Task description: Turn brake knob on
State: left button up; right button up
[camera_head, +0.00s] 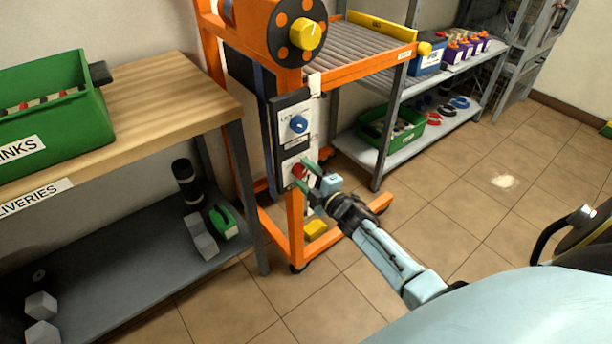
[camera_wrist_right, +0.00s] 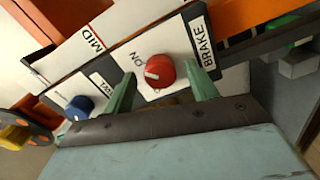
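The red brake knob (camera_head: 299,170) sits on the lower white plate of the control panel on the orange cart. In the right wrist view the knob (camera_wrist_right: 160,71) has a white mark pointing to the lower left. An "ON" label (camera_wrist_right: 136,58) lies to its left and a "BRAKE" label (camera_wrist_right: 202,43) to its right. My right gripper (camera_head: 306,177) is at the knob. Its green fingers (camera_wrist_right: 158,72) stand on either side of the knob, with gaps between fingers and knob. My left gripper is not in view.
A wooden workbench (camera_head: 165,86) with a green bin (camera_head: 84,122) stands left. A metal shelf (camera_head: 404,140) stands behind right.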

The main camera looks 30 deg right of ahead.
jog(key=shift+s, duration=0.25)
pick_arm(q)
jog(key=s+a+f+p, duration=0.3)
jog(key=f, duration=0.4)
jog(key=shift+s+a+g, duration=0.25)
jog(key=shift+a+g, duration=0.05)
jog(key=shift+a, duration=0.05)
pick_arm(e)
jog(key=s+d, duration=0.1)
jog(key=s, duration=1.1)
jog(key=shift+s, duration=0.4)
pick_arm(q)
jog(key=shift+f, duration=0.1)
